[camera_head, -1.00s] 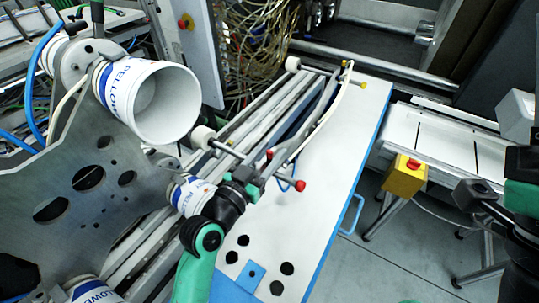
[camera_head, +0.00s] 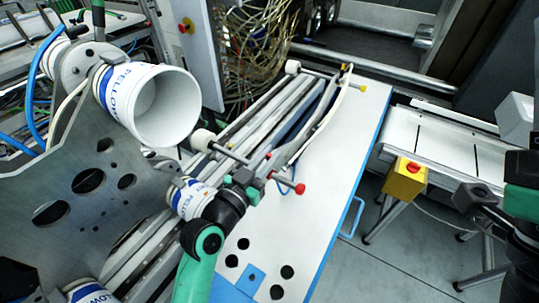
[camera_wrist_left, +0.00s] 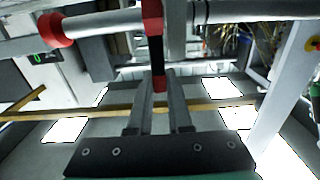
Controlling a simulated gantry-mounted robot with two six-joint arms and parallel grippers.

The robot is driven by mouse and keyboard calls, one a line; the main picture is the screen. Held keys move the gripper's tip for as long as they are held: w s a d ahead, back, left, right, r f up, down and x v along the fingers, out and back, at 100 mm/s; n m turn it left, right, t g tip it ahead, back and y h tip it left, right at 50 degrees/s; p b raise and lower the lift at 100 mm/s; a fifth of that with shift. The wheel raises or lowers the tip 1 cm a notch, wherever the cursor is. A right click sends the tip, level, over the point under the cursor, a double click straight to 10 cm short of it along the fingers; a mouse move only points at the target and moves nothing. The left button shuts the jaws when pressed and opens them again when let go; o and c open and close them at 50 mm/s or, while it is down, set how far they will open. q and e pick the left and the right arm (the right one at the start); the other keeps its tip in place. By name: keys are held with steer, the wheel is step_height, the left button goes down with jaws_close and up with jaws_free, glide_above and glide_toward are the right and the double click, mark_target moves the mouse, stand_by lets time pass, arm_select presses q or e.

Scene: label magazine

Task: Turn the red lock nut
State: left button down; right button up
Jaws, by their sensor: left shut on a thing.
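The red lock nut (camera_wrist_left: 153,18) is a red collar on a light rod in the left wrist view, with a black-and-red handle pointing down from it. In the head view its red part (camera_head: 268,156) is small and partly hidden by my gripper. My left gripper (camera_head: 262,172) is at this nut. In the left wrist view its two fingers (camera_wrist_left: 158,84) are on either side of the handle's red tip, shut on it. My right gripper (camera_head: 474,196) is at the right edge of the head view, away from the nut; its jaws are unclear.
A red knob (camera_head: 300,188) ends the rod close beside my left gripper. A label roll (camera_head: 160,104) and a metal plate (camera_head: 80,190) with holes stand at the left. A white, blue-edged panel (camera_head: 340,125) lies under the rods. A yellow box (camera_head: 405,180) stands at the right.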

stand_by(0.9)
arm_select(q)
steer(key=shift+r+p, duration=0.15)
steer(key=shift+p, duration=0.3)
steer(key=g+p, duration=0.1)
steer(key=p, duration=0.1)
steer(key=w+r+y+p, duration=0.1)
steer(key=p, duration=0.2)
steer(key=shift+d+g+p, duration=0.35)
steer(key=shift+g, duration=0.05)
steer(key=g+y+p, duration=0.1)
steer(key=p, duration=0.1)
steer(key=w+d+f+g+p, duration=0.1)
steer(key=shift+w+f+y+p, duration=0.2)
steer(key=shift+w+y+p, duration=0.05)
steer(key=shift+y+p, duration=0.15)
steer(key=shift+w+f+g, duration=0.1)
steer(key=shift+f+g, duration=0.3)
steer(key=shift+g, duration=0.1)
steer(key=c, duration=0.8)
jaws_free()
steer(key=shift+c, duration=0.2)
